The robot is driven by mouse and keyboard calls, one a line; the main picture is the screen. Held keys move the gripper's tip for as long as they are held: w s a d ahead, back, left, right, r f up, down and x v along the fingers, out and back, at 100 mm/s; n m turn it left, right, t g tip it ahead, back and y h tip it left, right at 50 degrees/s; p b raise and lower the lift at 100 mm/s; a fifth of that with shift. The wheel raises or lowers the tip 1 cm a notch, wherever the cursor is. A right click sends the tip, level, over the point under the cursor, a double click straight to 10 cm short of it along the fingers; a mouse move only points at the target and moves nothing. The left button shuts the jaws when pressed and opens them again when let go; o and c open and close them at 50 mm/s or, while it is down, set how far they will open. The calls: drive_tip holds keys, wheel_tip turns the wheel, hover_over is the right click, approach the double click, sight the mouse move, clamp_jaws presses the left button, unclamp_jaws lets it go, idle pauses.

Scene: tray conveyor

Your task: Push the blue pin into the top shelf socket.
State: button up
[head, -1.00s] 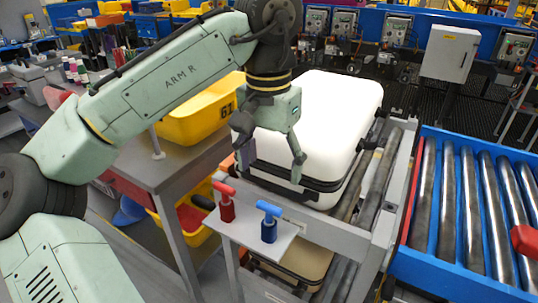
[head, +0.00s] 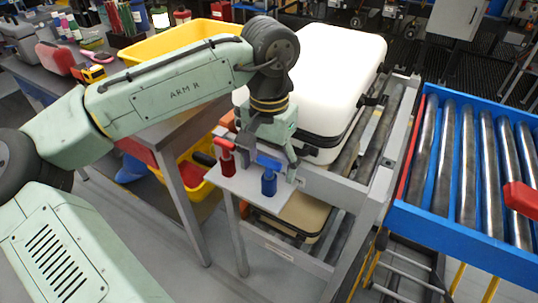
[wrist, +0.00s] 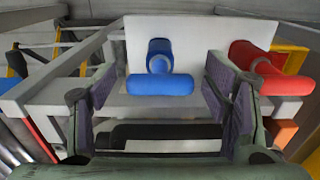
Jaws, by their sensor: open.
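The blue pin (head: 268,182), with a T-shaped handle, stands on a small grey shelf plate (head: 240,192) at the end of the conveyor frame. A red pin (head: 227,162) of the same shape stands to its left. My gripper (head: 262,148) is open, just behind and above the blue pin. In the wrist view the blue pin's handle (wrist: 160,84) lies ahead, in line with the gap between the open fingers (wrist: 160,105); contact cannot be told. The red pin (wrist: 262,68) is outside the right finger. The socket opening is hidden.
A large white case (head: 335,75) lies on the rollers close behind my gripper. A tan case (head: 292,215) sits lower, under the shelf plate. A blue-framed roller conveyor (head: 465,240) is at the right. A grey table with a yellow bin (head: 165,47) is at the left.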

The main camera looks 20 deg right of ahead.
drive_tip(key=shift+c, duration=0.2)
drive_tip(key=c, duration=1.2)
drive_tip(key=shift+c, duration=0.2)
drive_tip(key=shift+r, duration=0.15)
drive_tip(key=shift+r+p, duration=2.5)
drive_tip(key=shift+r, duration=0.15)
drive_tip(key=shift+r, duration=0.15)
drive_tip(key=shift+r, duration=1.9)
